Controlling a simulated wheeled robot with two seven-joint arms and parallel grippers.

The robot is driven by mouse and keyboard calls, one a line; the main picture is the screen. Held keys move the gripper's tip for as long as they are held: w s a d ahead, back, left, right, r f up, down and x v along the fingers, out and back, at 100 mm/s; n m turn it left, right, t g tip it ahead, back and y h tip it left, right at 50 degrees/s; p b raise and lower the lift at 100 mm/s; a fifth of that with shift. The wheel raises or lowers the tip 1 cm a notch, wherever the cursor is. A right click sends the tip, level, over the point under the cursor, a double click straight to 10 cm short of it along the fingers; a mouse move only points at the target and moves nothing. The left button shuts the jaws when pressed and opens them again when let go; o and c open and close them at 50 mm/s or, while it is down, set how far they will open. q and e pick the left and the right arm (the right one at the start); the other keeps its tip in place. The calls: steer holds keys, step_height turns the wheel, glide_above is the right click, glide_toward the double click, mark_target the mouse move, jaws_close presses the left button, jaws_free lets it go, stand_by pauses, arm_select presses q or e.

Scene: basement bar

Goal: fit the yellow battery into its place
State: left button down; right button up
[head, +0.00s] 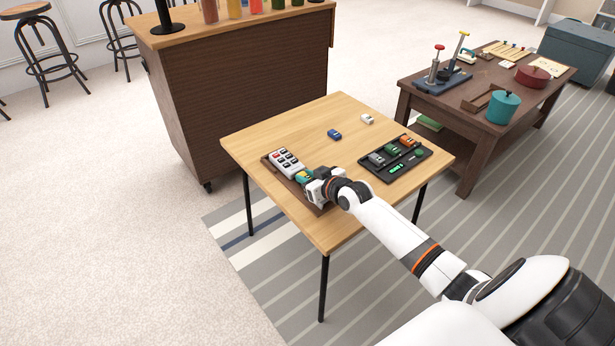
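A wooden table (290,120) stands in the middle of the head view. On it, near the left front edge, is a brown tray (267,163) with several white pieces (285,159) in it. A teal piece with a small yellow patch (304,176) shows at the tray's front part, right beside my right gripper (315,184). My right gripper is low over the tray's front end. Its fingers are small and partly hidden, so I cannot tell whether they hold anything. I cannot make out the yellow battery for certain. My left gripper is out of view.
A black tray (428,154) with grey, green and orange pieces lies to the right of my gripper. A blue piece (334,133) and a white piece (367,118) lie loose at the back. A dark low table (450,103) and a bar counter (240,95) stand beyond.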

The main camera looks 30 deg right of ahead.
steer(key=o, duration=0.5)
steer(key=shift+s+f, duration=0.15)
steer(key=shift+f, duration=0.35)
steer(key=shift+c, duration=0.2)
steer(key=shift+s, duration=0.1)
steer(key=shift+s+r, duration=0.1)
steer(key=shift+s, duration=0.1)
steer(key=shift+p+v, duration=0.7)
steer(key=shift+v, duration=0.4)
steer(key=p+v, duration=0.1)
steer(key=v, duration=0.3)
steer(key=r+p+v, duration=0.1)
steer(key=v, duration=0.3)
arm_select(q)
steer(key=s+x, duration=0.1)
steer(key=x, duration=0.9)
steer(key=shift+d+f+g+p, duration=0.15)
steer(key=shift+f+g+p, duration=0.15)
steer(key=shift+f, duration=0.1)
arm_select(e)
steer(key=shift+s+r, duration=0.25)
steer(key=shift+s, duration=0.15)
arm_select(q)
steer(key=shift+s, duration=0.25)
arm_select(e)
steer(key=shift+d, duration=0.1)
